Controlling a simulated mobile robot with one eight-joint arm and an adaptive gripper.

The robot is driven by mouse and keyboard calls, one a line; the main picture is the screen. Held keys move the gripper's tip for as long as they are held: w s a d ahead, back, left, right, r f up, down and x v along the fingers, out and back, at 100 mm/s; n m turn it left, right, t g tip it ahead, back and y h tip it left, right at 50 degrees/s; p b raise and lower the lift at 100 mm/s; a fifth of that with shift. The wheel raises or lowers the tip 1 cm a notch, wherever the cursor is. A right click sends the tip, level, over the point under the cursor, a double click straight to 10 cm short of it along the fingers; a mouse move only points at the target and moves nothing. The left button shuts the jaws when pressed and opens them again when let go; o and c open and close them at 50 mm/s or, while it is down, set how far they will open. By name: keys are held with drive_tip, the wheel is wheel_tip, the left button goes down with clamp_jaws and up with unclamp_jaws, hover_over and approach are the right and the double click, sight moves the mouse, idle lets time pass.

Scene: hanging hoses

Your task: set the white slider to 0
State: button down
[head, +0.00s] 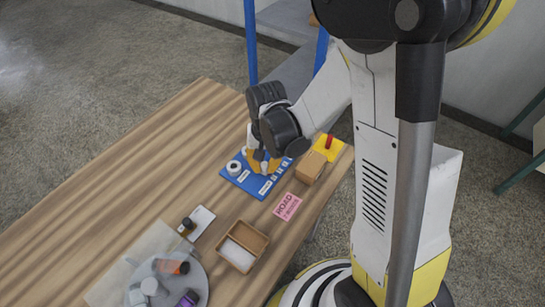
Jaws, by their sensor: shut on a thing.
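A blue panel (241,183) lies on the wooden table, with a round white knob (234,168) on its left side and small white labels along its front and right parts. The scale marks are too small to read, so I cannot tell where the slider stands.
Right of the panel are a brown box (311,167) and a yellow block with a red part (328,146). In front lie a pink card (288,206) and a wooden tray (256,238). A grey round tray (196,279) holds several items. The table's left is clear.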

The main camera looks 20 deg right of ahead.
sight(265, 165)
drive_tip(key=shift+s+a, duration=0.15)
drive_tip(key=shift+a, duration=0.05)
drive_tip(key=c, duration=1.3)
unclamp_jaws()
drive_tip(key=shift+a, duration=0.15)
drive_tip(key=r, duration=1.2)
drive_tip(key=shift+s+d, duration=0.1)
drive_tip(key=shift+d, duration=0.25)
drive_tip(key=s+d+r+n+t, duration=0.1)
drive_tip(key=s+r+t, duration=0.1)
drive_tip(key=s, duration=0.1)
drive_tip(key=s+d+r+n+t, duration=0.1)
drive_tip(key=s+d+r+t, duration=0.1)
drive_tip(key=s+r, duration=0.1)
drive_tip(key=s+d+r+n+t, duration=0.1)
drive_tip(key=s+r+t, duration=0.1)
drive_tip(key=r+t, duration=0.1)
drive_tip(key=shift+s+d+r+n+h, duration=0.25)
drive_tip(key=shift+s+d+n+h, duration=0.05)
drive_tip(key=shift+s+d, duration=0.1)
